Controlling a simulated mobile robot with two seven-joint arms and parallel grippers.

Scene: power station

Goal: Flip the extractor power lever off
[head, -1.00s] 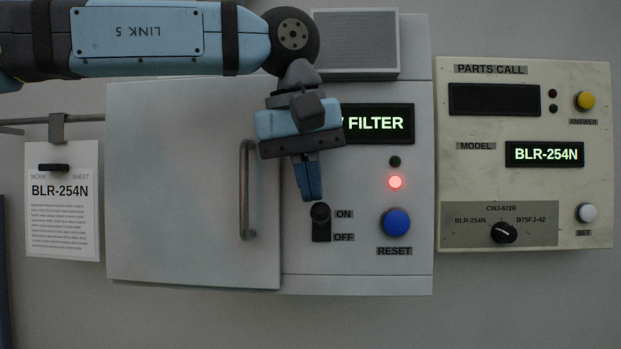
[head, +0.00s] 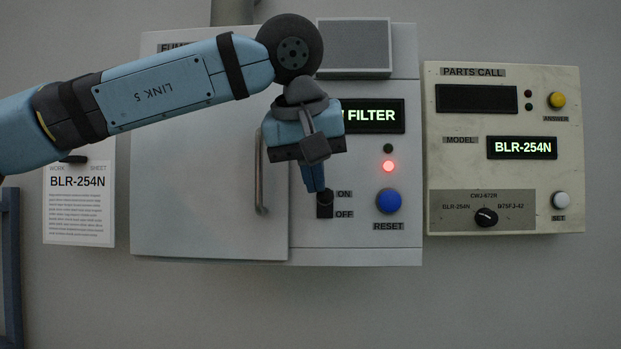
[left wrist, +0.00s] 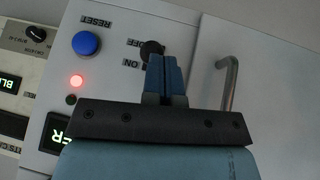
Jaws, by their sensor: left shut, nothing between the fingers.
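The extractor power lever (head: 326,198) is a small dark knob on a black slot plate, between the ON and OFF labels on the white filter panel. In the head view the knob appears near the ON end, partly covered by my fingertips. My left gripper (head: 315,188) is shut and empty, fingers pointing down at the lever's upper left. In the left wrist view the shut fingertips (left wrist: 161,58) overlap the dark lever knob (left wrist: 151,48). I cannot tell whether they touch it. My right gripper is in neither view.
A lit red lamp (head: 388,166) and a blue RESET button (head: 389,201) sit right of the lever. A cabinet door with a vertical handle (head: 260,180) is on the left. The cream parts call panel (head: 570,120) is at right, a work sheet (head: 78,205) at far left.

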